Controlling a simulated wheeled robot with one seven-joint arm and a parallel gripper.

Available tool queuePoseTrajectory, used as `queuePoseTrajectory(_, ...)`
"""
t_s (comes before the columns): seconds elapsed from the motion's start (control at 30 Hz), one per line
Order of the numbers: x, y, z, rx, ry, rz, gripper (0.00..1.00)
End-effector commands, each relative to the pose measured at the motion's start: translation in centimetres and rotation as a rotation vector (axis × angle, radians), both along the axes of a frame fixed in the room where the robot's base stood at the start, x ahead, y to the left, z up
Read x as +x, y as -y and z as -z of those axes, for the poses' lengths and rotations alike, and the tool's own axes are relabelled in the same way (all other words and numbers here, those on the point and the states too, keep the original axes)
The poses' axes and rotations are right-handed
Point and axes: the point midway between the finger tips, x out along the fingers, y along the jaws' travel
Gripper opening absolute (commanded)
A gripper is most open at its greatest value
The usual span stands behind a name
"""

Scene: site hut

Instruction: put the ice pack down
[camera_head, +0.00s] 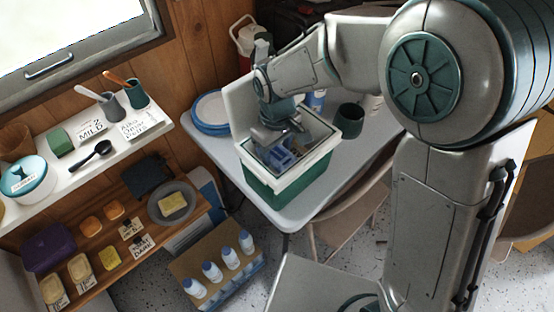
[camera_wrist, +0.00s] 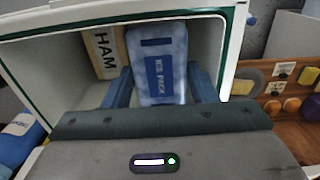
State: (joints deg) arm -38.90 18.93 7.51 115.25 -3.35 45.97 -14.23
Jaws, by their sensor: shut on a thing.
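The ice pack (camera_wrist: 157,62), pale blue with a dark label, sits between the blue fingers of my gripper (camera_wrist: 158,90) in the wrist view. My gripper (camera_head: 284,158) is shut on it and reaches down inside the green and white cooler (camera_head: 273,192) in the head view. The ice pack is mostly hidden by the gripper there. Whether the pack touches the cooler's floor cannot be told. A package labelled HAM (camera_wrist: 104,52) lies in the cooler beside the pack, on its left in the wrist view.
The cooler stands open on a grey table (camera_head: 225,160). Blue-rimmed plates (camera_head: 209,112) lie behind it to the left, and a dark green cup (camera_head: 350,120) stands to its right. Shelves with food (camera_head: 120,235) and a crate of bottles (camera_head: 222,265) are at the left and front.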

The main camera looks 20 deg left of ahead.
Motion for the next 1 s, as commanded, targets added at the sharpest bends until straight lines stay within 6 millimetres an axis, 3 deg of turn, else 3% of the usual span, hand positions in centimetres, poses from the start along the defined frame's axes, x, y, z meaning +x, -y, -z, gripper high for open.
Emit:
queuePoseTrajectory(0.4, 0.0, 0.0, 4.7, -0.001, 0.000, 0.000, 0.22)
queuePoseTrajectory(1.0, 0.0, 0.0, 6.1, 0.000, -0.001, 0.000, 0.22)
